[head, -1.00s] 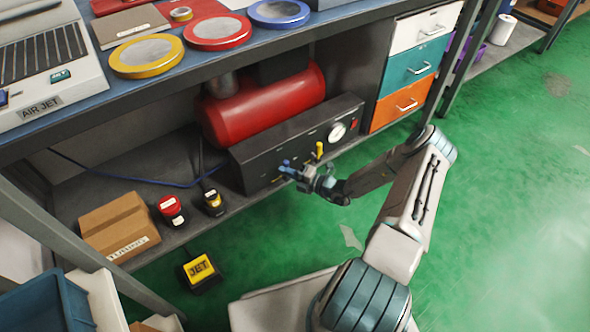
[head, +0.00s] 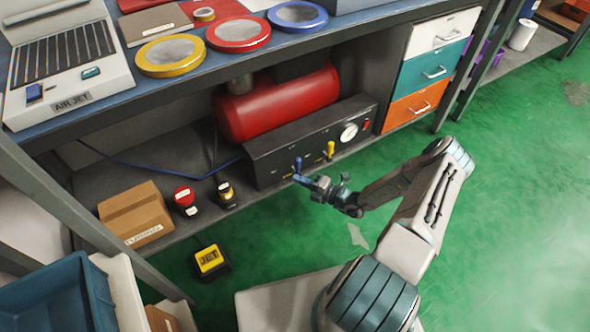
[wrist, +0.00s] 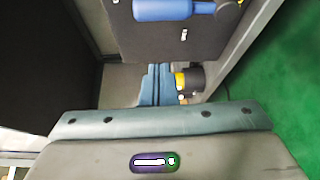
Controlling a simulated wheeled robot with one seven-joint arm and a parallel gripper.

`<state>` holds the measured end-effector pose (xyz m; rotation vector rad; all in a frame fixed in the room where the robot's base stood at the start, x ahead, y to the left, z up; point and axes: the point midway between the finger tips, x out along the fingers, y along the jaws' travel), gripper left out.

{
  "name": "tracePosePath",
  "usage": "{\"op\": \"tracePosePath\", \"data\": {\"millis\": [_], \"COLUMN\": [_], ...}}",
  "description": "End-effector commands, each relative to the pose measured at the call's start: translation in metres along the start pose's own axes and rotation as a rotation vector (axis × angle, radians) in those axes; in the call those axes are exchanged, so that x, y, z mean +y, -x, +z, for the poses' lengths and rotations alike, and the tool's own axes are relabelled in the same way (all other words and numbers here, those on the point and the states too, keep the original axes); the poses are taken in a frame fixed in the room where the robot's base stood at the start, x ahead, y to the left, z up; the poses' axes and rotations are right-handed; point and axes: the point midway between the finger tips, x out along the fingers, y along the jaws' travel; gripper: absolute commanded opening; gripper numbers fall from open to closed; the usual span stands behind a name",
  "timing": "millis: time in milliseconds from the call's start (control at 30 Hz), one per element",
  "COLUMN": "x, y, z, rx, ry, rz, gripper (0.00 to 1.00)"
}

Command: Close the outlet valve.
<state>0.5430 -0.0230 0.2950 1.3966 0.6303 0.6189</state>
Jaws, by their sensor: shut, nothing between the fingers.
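The black valve panel (head: 268,162) stands on the lower shelf below the red tank, with a round white gauge (head: 349,132). A blue lever (head: 297,163) and, to its right, a yellow lever (head: 331,149) stick up on its front. Their labels are too small to read. My gripper (head: 300,179) is shut and empty, just below and in front of the blue lever; whether it touches cannot be told. In the wrist view the blue lever (wrist: 172,10) shows at the top edge, apart from my shut fingers (wrist: 154,85).
The red tank (head: 275,105) sits behind the panel under the blue benchtop. A red button (head: 185,197), a yellow-black button (head: 226,194) and a cardboard box (head: 135,214) stand left on the shelf. A yellow JET pedal (head: 209,259) is on the floor. Green floor is clear at right.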

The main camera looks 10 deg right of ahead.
Motion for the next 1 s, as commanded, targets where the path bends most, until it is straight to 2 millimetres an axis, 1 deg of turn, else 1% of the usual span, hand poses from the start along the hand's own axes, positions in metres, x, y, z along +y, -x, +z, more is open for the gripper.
{"op": "tracePosePath", "data": {"millis": [33,100,200,300,467,933,1000], "x": [0.002,0.001,-0.001,-0.002,-0.002,-0.002,0.001], "y": [0.013,0.026,0.040,0.049,0.054,0.053,0.053], "z": [0.001,0.001,0.001,0.001,0.000,0.000,0.000], "rx": [-0.004,-0.003,-0.003,-0.003,-0.002,0.000,0.008], "ry": [-0.001,-0.001,-0.001,-0.001,-0.001,-0.001,0.009], "rz": [-0.002,-0.001,-0.001,0.000,0.001,0.001,-0.001], "gripper": [0.00,0.00,0.00,0.00,0.00,0.00,0.00]}}
